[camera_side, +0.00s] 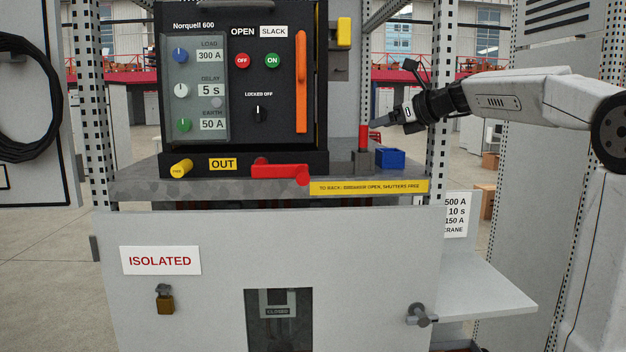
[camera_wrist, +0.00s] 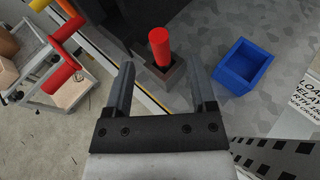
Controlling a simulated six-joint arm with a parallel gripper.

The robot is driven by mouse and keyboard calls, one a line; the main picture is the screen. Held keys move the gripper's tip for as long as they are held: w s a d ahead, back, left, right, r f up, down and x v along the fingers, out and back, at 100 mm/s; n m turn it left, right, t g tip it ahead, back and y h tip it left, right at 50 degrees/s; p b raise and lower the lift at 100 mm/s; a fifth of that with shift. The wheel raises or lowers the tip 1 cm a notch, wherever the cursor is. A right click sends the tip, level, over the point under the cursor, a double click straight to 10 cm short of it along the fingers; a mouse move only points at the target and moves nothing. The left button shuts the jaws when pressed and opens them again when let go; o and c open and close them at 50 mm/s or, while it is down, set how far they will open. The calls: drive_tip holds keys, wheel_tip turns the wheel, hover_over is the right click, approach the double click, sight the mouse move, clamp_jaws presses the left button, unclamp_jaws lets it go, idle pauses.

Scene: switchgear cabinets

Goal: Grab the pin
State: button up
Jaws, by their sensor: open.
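The pin is a red cylinder (camera_side: 363,138) standing upright in a grey block (camera_side: 362,160) on the shelf, right of the black breaker unit. In the wrist view the red pin (camera_wrist: 160,47) shows ahead of and between my fingers, with its lower end in the grey socket block (camera_wrist: 165,72). My gripper (camera_side: 374,123) comes in from the right, at about the height of the pin's top. In the wrist view my gripper (camera_wrist: 164,85) is open, with nothing between its fingers. Whether a fingertip touches the pin cannot be told.
A blue open box (camera_side: 390,158) sits just right of the pin's block; the wrist view shows it empty (camera_wrist: 244,68). The black breaker unit (camera_side: 240,80) stands left. A perforated post (camera_side: 437,120) rises near my arm. A red handle (camera_side: 280,171) lies at the shelf front.

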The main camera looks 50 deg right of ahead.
sight(363, 134)
drive_tip(key=shift+w, duration=0.1)
drive_tip(key=shift+x, duration=3.75)
drive_tip(key=shift+f, duration=0.1)
drive_tip(key=shift+c, duration=0.2)
clamp_jaws()
